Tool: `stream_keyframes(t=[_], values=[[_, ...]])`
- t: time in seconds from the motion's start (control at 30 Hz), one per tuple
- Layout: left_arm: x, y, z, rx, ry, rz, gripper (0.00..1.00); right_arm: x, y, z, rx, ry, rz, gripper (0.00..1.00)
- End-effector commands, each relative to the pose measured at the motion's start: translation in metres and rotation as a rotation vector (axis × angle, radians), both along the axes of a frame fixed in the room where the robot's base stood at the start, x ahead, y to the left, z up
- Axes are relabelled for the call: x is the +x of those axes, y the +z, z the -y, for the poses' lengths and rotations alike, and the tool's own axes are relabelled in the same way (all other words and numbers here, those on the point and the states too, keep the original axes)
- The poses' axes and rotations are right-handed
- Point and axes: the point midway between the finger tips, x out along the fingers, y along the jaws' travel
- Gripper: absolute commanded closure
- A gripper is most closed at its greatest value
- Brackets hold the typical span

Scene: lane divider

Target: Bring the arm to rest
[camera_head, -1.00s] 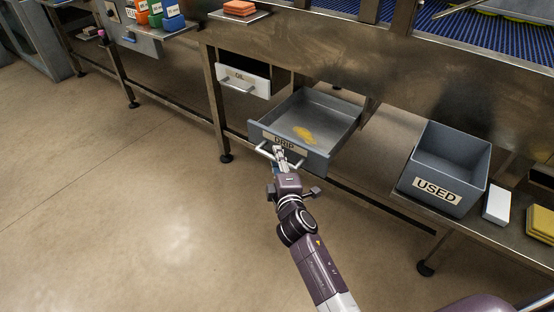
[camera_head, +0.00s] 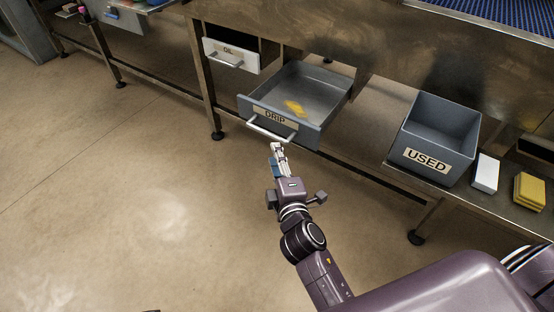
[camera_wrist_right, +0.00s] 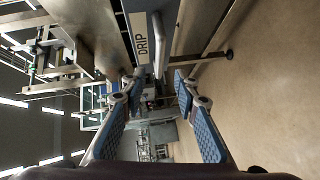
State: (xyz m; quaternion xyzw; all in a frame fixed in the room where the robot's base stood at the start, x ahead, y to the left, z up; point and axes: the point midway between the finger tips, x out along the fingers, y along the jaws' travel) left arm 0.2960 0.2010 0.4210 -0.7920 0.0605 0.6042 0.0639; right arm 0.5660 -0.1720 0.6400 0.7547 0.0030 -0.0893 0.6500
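My right gripper (camera_head: 277,149) is open and empty. It is just in front of the handle (camera_head: 271,129) of the open drawer labelled DRIP (camera_head: 331,106), apart from it, above the floor. In the right wrist view its two blue-padded fingers (camera_wrist_right: 154,84) are spread, with nothing between them, and the DRIP label (camera_wrist_right: 142,38) shows beyond. The drawer is pulled out and has a yellow patch (camera_head: 294,107) on its floor. My left gripper is not in view.
A white drawer labelled OIL (camera_head: 230,56) is beside the DRIP drawer. A grey bin labelled USED (camera_head: 441,119), a white block (camera_head: 485,173) and yellow pads (camera_head: 530,190) are on the lower shelf at right. The floor (camera_head: 130,200) at left is clear.

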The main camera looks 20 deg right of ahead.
Motion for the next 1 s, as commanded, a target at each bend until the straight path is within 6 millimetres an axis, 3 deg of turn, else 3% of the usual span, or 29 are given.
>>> stream_keyframes(t=[0.2,0.73,0.87,1.0], values=[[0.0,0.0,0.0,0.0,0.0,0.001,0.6,-0.011,0.002,-0.001,-0.001,0.0,0.0,0.72],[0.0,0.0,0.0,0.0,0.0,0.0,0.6,-0.012,-0.001,0.001,0.009,-0.006,-0.008,0.72],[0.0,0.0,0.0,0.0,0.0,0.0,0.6,-0.025,-0.026,0.017,0.123,-0.066,-0.083,0.72],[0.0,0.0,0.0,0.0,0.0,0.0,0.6,-0.068,-0.089,0.045,0.402,-0.223,-0.276,0.72]])
